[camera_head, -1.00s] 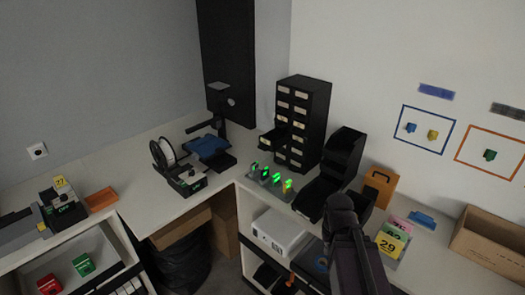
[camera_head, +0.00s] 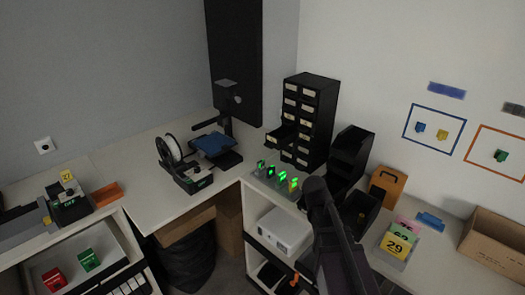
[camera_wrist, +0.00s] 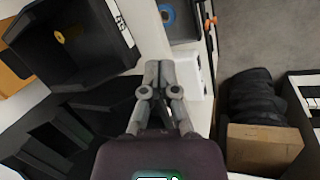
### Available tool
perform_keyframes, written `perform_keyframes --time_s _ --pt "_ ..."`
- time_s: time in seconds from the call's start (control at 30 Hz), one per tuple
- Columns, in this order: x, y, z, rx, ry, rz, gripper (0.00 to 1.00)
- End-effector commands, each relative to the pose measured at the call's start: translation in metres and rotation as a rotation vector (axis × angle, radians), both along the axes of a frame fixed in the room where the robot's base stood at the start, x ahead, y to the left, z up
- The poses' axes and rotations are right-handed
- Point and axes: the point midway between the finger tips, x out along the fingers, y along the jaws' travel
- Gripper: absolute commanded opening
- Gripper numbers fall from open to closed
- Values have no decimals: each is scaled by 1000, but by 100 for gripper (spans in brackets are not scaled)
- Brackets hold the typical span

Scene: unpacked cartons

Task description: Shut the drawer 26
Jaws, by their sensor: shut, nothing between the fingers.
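A black cabinet of small drawers (camera_head: 309,117) with pale labels stands upright on the bench in the head view. One of its drawers (camera_head: 280,139), low in the left column, is pulled out. The labels are too small to read, so I cannot tell whether this is drawer 26. My gripper (camera_wrist: 159,68) is in the wrist view, its fingers together and empty. It points past the edge of a white surface, and the drawer cabinet is not clearly seen there. In the head view my arm rises at the lower middle and hides the gripper.
Green-lit devices (camera_head: 277,177) stand in front of the cabinet. Black open bins (camera_head: 347,158) stand to its right; one bin (camera_wrist: 70,40) shows in the wrist view. A 3D printer (camera_head: 215,145) stands left. A blue-ringed spool (camera_wrist: 166,14) lies near the gripper.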

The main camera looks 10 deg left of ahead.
Motion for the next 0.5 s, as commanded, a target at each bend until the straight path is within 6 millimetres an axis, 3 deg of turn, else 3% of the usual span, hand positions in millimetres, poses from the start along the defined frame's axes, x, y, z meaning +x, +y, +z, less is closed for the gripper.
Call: perform_keyframes --time_s 0.03,0.1,0.27,0.5 --pt "25 14 0 -64 2 99 0" --pt "48 29 4 -160 11 233 0" --pt "99 74 18 -393 46 533 0" --pt "164 165 48 -778 140 938 0"
